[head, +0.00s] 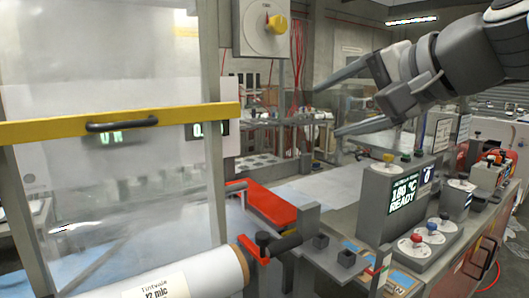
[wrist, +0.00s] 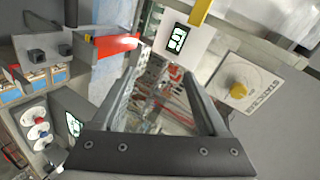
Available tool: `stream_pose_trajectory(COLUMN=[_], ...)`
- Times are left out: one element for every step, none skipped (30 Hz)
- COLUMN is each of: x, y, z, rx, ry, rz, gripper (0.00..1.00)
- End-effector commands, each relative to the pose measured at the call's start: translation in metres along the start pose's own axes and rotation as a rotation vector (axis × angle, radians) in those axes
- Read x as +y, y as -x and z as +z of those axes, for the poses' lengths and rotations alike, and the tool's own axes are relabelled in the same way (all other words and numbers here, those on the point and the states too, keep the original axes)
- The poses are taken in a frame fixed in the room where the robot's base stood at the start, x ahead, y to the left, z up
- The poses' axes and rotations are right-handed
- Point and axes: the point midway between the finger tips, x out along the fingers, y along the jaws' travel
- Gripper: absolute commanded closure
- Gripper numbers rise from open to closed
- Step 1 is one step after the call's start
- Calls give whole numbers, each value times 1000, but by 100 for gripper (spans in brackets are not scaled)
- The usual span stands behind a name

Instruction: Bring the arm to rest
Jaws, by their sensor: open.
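My gripper (head: 325,110) is at the upper right of the head view, raised above the bench and pointing left. Its two long grey fingers are spread apart, with nothing between them. In the wrist view the fingers of my gripper (wrist: 165,85) reach away from the camera, apart and empty. Part of my arm shows at the right edge of the head view. No object touches the fingers.
A clear guard with a yellow bar (head: 120,124) stands at left, above a film roll (head: 180,277). A red lever (head: 265,203) lies mid-bench. A control box (head: 395,195) reads 180 °C READY. A yellow knob (head: 277,24) is on a grey panel.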

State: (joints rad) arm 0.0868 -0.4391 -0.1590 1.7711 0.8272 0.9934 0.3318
Motion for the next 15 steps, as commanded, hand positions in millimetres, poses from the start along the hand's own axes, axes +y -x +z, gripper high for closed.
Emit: stream_pose_trajectory(x=[22, 37, 58, 74, 90, 112, 127, 143, 163, 177, 190, 206, 217, 227, 238], y=[-2, -4, -6, -6, -6, -5, -4, -2, 2, 4, 7, 11, 14, 17, 20], z=[16, 24, 36, 44, 52, 63, 71, 78, 87, 93, 98, 105, 108, 112, 115], rx=[-19, -28, -43, -54, -69, -90, -106, -122, -145, -163, -180, -204, -219, -234, -250], ry=[62, 103, 161, 206, 252, 318, 367, 416, 483, 531, 576, 635, 674, 710, 752], rz=[78, 125, 187, 233, 279, 339, 383, 426, 480, 517, 552, 595, 624, 649, 678], gripper=[24, 24, 24, 24, 24, 24, 24, 24, 24, 24, 24, 24, 24, 24, 24])
